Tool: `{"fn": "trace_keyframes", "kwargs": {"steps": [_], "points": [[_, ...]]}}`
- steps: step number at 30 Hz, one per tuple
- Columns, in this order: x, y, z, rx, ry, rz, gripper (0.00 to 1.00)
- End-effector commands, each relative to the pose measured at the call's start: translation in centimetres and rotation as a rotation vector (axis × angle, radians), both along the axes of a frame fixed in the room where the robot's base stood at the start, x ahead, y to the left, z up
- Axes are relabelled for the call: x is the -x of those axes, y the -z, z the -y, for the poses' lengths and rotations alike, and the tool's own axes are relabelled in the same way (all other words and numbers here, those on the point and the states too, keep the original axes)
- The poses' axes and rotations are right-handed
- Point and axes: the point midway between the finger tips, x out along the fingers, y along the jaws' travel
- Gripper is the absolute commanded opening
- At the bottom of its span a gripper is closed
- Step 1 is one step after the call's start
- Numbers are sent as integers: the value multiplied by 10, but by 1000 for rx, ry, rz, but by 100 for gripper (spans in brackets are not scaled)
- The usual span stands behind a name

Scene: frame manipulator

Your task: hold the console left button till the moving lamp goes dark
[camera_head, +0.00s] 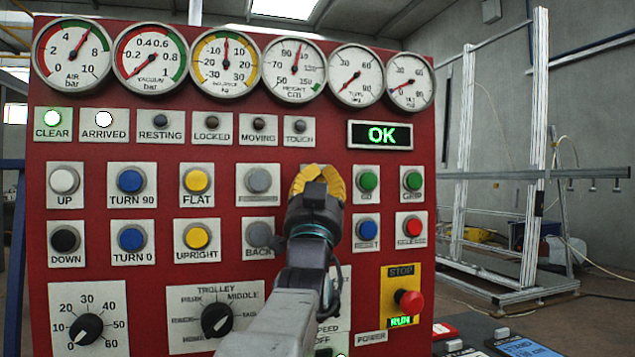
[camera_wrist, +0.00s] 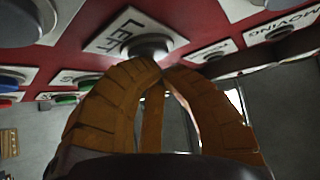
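The red console (camera_head: 320,140) fills the middle of the head view. My gripper (camera_head: 320,182) is in front of its button rows and hides the button behind it. In the wrist view, the LEFT label (camera_wrist: 122,33) and its grey button (camera_wrist: 150,46) are just beyond the fingertips of my gripper (camera_wrist: 160,70). The orange-yellow fingers meet at their tips, shut and empty. The tips overlap the button's lower edge in that view; I cannot tell whether they touch it. The MOVING lamp (camera_head: 259,124) looks dark.
The CLEAR lamp (camera_head: 53,118) and ARRIVED lamp (camera_head: 104,119) are lit white. The TOUCH lamp (camera_head: 299,125) looks dark. The green display (camera_head: 380,135) reads OK. A red stop knob (camera_head: 409,300) is at lower right. A metal frame (camera_head: 530,160) stands at right.

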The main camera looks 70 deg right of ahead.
Motion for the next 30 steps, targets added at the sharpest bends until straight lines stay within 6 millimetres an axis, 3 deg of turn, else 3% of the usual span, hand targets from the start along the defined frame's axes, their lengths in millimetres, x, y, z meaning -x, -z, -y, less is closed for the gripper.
{"fn": "trace_keyframes", "kwargs": {"steps": [15,30], "points": [[7,2,-14,-1,6,4,0],[8,0,-15,-1,6,5,0]]}}
